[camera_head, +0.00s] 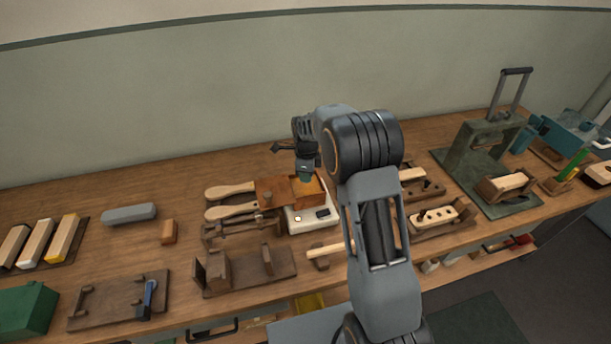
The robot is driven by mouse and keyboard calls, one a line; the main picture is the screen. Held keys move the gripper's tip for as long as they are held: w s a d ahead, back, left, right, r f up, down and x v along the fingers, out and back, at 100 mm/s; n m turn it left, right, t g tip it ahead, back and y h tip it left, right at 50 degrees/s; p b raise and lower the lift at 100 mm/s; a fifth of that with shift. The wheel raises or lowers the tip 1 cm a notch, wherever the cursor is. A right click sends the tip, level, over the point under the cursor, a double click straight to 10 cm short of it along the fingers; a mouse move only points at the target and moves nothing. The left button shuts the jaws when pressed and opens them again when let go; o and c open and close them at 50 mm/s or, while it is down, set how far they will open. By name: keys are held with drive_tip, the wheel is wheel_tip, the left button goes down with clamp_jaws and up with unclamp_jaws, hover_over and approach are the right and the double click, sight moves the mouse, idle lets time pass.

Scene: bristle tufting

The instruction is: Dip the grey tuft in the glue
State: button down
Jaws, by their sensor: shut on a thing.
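My gripper (305,176) points down at the glue pot, in the middle of the bench. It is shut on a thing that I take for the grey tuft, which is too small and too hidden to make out. The gripper's tip is at or just above the pot's opening; I cannot tell whether the tuft touches the glue.
A wooden fixture (244,271) lies in front.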

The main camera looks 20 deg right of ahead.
drive_tip(key=shift+r+p, duration=1.3)
drive_tip(key=shift+r, duration=0.9)
